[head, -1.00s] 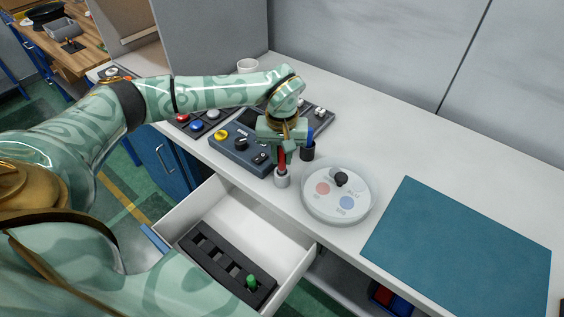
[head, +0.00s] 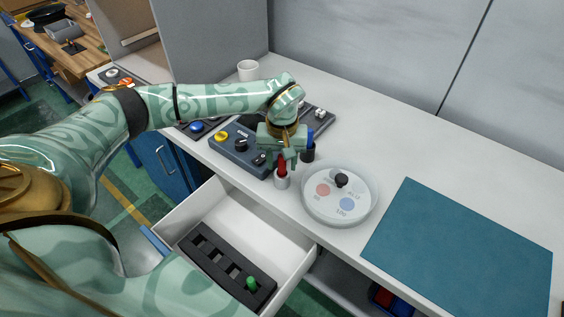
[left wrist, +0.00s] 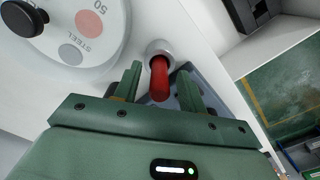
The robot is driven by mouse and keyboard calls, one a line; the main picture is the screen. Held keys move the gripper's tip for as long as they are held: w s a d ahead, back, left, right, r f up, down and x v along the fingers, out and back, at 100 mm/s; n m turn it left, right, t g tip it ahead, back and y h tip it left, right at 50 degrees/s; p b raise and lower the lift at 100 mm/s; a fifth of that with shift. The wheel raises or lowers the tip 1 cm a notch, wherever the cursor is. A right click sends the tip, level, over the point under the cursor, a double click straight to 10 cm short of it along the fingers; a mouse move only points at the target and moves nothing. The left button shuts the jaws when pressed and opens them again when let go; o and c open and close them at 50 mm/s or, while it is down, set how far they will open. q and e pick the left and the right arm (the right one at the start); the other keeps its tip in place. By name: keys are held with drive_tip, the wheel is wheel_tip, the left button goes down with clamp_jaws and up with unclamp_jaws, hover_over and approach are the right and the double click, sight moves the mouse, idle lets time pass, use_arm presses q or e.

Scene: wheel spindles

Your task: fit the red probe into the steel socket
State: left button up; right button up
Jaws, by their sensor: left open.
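The red probe (head: 282,165) stands in the small steel socket (head: 282,181) on the worktop, beside the drawer's back edge. In the left wrist view the red probe (left wrist: 160,80) also shows, with its far end in the round mouth of the steel socket (left wrist: 158,47). How deep it sits is hidden. My left gripper (head: 289,156) is open just above and behind the probe. In the left wrist view the fingers of my left gripper (left wrist: 157,88) are spread on either side of the probe, with gaps between. My right gripper is not in view.
A round dial (head: 319,205) stands right of the socket. A blue-topped peg (head: 309,136) in a black holder (head: 307,153) and a control box (head: 230,152) are close by. The open drawer (head: 290,262) holds a black rack with a green peg (head: 251,283). A teal mat (head: 460,250) lies right.

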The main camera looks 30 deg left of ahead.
use_arm(q)
wheel_tip(320, 180, up, 11)
drive_tip(key=shift+r+p, duration=0.1)
drive_tip(key=shift+p, duration=0.65)
